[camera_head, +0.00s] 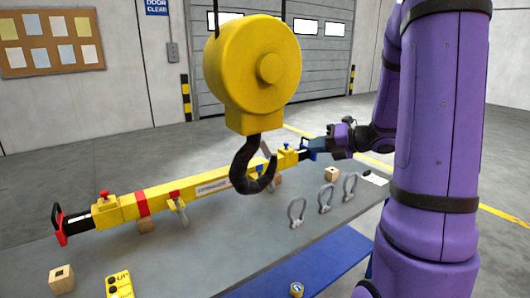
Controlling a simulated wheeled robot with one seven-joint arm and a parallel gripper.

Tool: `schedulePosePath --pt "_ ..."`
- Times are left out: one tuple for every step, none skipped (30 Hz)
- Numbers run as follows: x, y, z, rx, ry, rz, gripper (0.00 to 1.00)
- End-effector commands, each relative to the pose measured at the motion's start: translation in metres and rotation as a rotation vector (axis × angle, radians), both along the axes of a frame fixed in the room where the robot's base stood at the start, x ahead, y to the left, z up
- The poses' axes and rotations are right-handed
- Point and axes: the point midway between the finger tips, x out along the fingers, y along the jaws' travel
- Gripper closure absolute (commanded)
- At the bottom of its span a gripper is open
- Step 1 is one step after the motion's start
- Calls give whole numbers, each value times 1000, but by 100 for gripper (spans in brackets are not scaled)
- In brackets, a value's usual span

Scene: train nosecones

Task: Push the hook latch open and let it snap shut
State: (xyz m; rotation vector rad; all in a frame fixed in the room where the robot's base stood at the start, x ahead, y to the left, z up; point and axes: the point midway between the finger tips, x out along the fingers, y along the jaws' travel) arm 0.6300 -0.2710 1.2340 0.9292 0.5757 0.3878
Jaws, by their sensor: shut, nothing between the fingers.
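A black hook (246,172) hangs point-up below a yellow round hook block (253,68) in the middle of the head view. A thin grey-brown strip (268,153) shows at the hook's mouth. I cannot tell whether it is the latch or a part behind the hook. My gripper (330,145) is to the right of the hook and apart from it, by the blue end (311,149) of a yellow bar. Its fingers are small and dark here. They are shut with nothing between them. Whether they touch the blue end is unclear.
The long yellow bar (165,196) with a red left end (60,226) lies across the grey table (200,262) on wooden blocks. Several grey shackles (297,212) stand at the right. A yellow control box (119,285) and wooden block (61,279) are in front.

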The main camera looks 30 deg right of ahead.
Motion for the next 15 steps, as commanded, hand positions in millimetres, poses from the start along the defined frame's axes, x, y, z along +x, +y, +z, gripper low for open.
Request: schedulePosePath --pt "1 -7 -3 28 9 -29 100" --pt "1 -10 -3 41 13 -41 100" --pt "2 -12 -4 55 17 -53 100" --pt "2 -14 -5 61 19 -60 100" --pt "2 -15 -5 66 20 -65 100" --pt "2 -16 -5 70 20 -69 100" --pt "2 -16 -5 71 20 -70 100" --pt "2 -16 -5 71 20 -70 100" --pt "2 -16 -5 71 20 -70 100" --pt "2 -16 -5 70 20 -69 100" --pt "2 -15 -5 70 20 -69 100" --pt "2 -15 -5 70 20 -69 100" --pt "2 -15 -5 69 20 -68 100" --pt "2 -15 -5 69 20 -68 100" --pt "3 -15 -5 69 20 -68 100"
